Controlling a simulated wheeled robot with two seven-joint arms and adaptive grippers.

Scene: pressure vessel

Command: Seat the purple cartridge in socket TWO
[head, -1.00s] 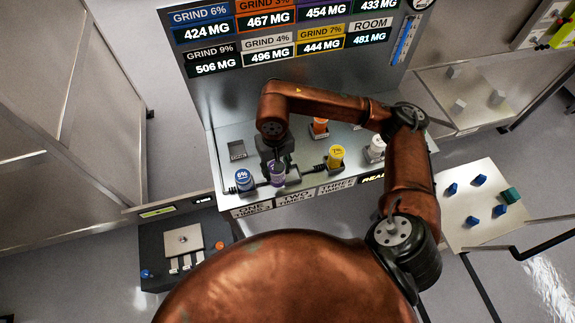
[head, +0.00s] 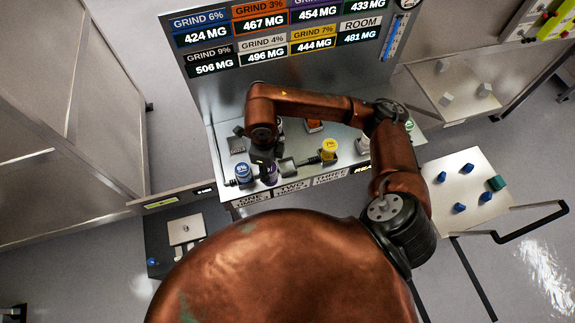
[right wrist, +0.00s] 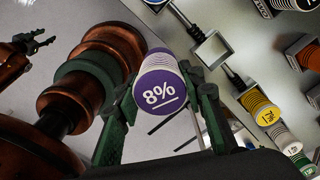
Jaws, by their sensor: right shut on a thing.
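The purple cartridge (head: 269,174), with 8% on its end in the right wrist view (right wrist: 160,92), is between the fingers of my right gripper (head: 266,163). That gripper is shut on it and holds it near the bench's front edge, between the blue cartridge (head: 243,172) and socket TWO (head: 287,166). Socket TWO looks empty, and shows as a square open box in the right wrist view (right wrist: 212,48). The cartridge looks apart from it. A dark claw-like part, perhaps my left gripper (right wrist: 34,42), shows at the left of the right wrist view; its state is unclear.
The yellow 7% cartridge (head: 329,149) stands right of socket TWO, with a cable between them. The orange cartridge (head: 314,125) and a grey square pad (head: 237,145) are behind. A panel of readouts (head: 290,35) rises at the back. A side table (head: 470,195) holds blue pieces.

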